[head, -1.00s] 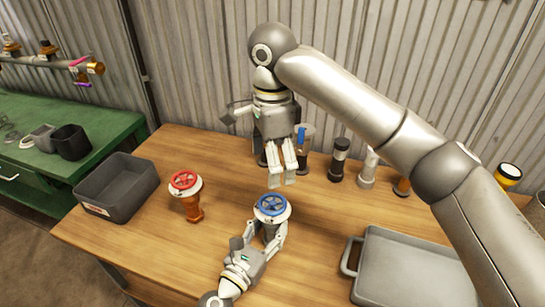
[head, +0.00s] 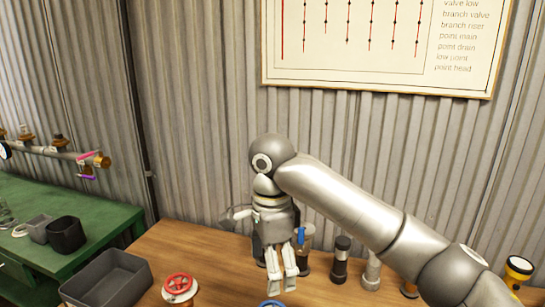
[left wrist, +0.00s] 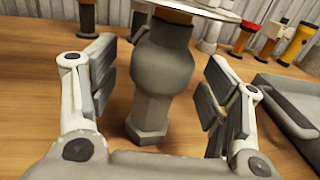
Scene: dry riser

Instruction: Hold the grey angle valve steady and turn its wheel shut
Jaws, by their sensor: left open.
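The grey angle valve (left wrist: 163,72) stands upright on the wooden table in the left wrist view, with a brassy neck and a pale disc at its top edge. My left gripper (left wrist: 165,95) is open around the valve body, one finger on each side with a visible gap. In the head view only the top of the blue wheel (head: 271,303) shows at the bottom edge; the valve body is out of frame. My right gripper (head: 282,284) points down just above and behind the blue wheel, apart from it. Its fingers look close together, and their opening is unclear.
A red-wheeled valve (head: 178,287) and a dark bin (head: 108,280) stand to the left. Several cylindrical items, including a black one (head: 340,262), line the table's back. A grey tray (left wrist: 285,100) lies right of my left gripper. A corrugated wall closes the back.

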